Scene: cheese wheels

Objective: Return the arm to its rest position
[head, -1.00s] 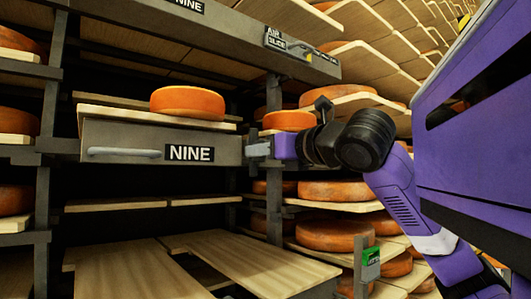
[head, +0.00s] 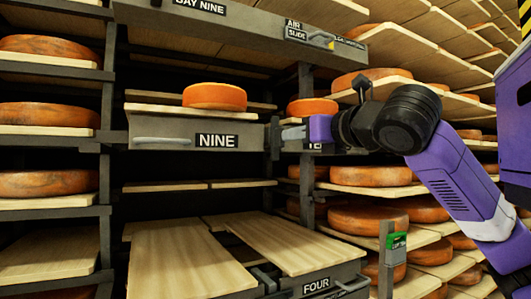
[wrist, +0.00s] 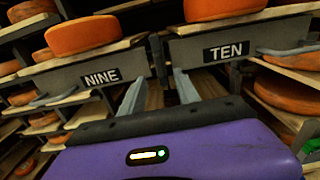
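My gripper (head: 290,133) is at the right end of the drawer front labelled NINE (head: 175,142), beside the drawer labelled TEN. In the wrist view my gripper (wrist: 160,90) has its two grey fingers apart, with nothing between them. The fingers point at the gap between drawer NINE (wrist: 70,85) and drawer TEN (wrist: 265,50). My purple and black arm reaches in from the right, well out from my body. An orange cheese wheel (head: 214,96) lies on the board above drawer NINE.
Another cheese wheel (head: 312,107) sits just behind my gripper. Racks with several cheeses stand left and right. Boards (head: 180,260) lie below, above a drawer labelled FOUR (head: 317,287). A green-labelled post (head: 392,242) stands below my arm. The nearest clear space is in front of the racks.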

